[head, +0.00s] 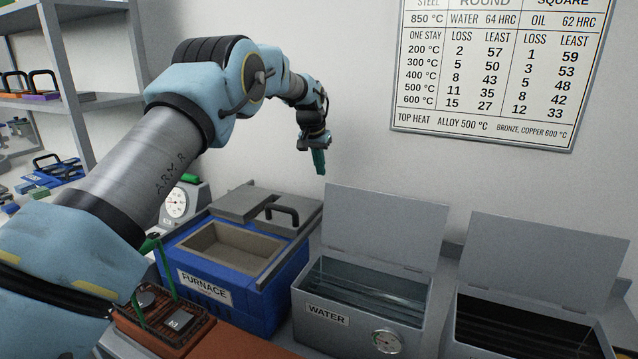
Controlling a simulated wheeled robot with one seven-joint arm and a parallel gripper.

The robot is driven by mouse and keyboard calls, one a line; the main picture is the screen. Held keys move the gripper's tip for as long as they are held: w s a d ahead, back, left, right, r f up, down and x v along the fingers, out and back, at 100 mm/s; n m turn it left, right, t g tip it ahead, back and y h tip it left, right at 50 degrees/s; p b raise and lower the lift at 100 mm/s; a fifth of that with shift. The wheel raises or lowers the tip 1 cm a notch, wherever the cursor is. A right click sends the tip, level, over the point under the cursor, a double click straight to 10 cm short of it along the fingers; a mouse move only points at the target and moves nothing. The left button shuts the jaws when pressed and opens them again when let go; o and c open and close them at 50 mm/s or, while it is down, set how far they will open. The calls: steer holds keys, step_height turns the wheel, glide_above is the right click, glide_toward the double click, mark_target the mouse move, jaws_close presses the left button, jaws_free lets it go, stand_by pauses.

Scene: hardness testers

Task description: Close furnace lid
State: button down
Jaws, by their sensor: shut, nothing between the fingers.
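The blue furnace (247,297) stands on the bench left of the middle, with a FURNACE label on its front. Its top is open and shows an empty tan chamber (226,247). The grey furnace lid (288,228) with a black bar handle (281,213) lies off the chamber, toward the back right of the furnace top. My gripper (319,168) has green fingers pointing down. It is shut and empty, in the air above and behind the right side of the lid, apart from the handle.
A grey WATER tank (363,314) with its lid raised stands right of the furnace, and another open tank (530,325) stands further right. A dial gauge (177,204) is behind the furnace at left. A brown tray (165,325) with small blocks is at front left.

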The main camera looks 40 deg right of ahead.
steer(key=p+x, duration=0.3)
steer(key=x, duration=0.6)
steer(key=shift+s+a+p, duration=0.2)
steer(key=shift+s+a, duration=0.1)
steer(key=shift+a, duration=0.3)
steer(key=shift+s+a+p, duration=0.15)
steer(key=shift+s+a, duration=0.2)
steer(key=shift+a, duration=0.25)
steer(key=shift+s+a+p, duration=0.2)
steer(key=shift+s+a, duration=0.1)
steer(key=shift+a, duration=0.3)
